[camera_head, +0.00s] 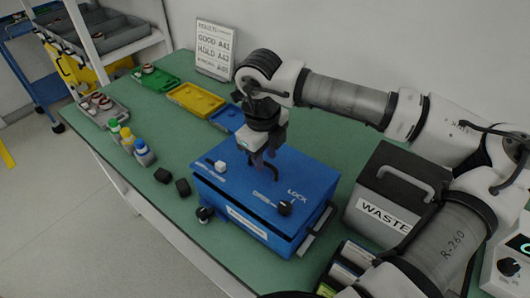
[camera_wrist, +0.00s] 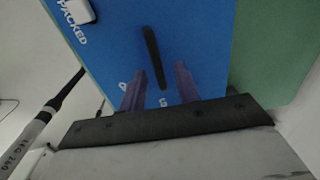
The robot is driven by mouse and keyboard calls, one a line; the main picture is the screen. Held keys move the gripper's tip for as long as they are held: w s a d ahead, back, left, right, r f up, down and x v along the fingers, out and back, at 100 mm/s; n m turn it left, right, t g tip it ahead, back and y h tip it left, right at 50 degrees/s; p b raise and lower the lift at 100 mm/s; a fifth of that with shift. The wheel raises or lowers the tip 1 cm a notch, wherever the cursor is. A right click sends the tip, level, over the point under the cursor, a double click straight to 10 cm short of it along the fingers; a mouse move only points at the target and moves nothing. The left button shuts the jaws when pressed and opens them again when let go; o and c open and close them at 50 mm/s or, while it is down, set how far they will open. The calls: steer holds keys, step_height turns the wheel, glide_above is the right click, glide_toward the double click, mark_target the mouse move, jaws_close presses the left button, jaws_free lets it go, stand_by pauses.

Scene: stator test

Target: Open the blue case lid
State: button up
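The blue case (camera_head: 235,190) stands on the green table with its lid (camera_head: 310,172) down. A black knob (camera_head: 285,208) sits on the lid near the printed word LOCK, and a small white switch (camera_head: 221,167) is at its left. My gripper (camera_head: 263,167) points down at the back middle of the lid. In the wrist view, my gripper (camera_wrist: 159,68) has its two fingers apart, with the blue lid (camera_wrist: 205,35) beyond them. A dark narrow bar or slot (camera_wrist: 153,55) shows between the fingers. I cannot tell whether they touch the lid.
A dark WASTE bin (camera_head: 375,205) stands right of the case, near my arm. Yellow (camera_head: 195,99) and green (camera_head: 155,80) trays and a blue tray (camera_head: 226,118) lie behind. Small bottles (camera_head: 140,150) and two black blocks (camera_head: 163,176) are at left. A sign (camera_head: 215,48) stands at the back.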

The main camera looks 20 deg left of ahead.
steer(key=shift+c, duration=0.4)
jaws_close()
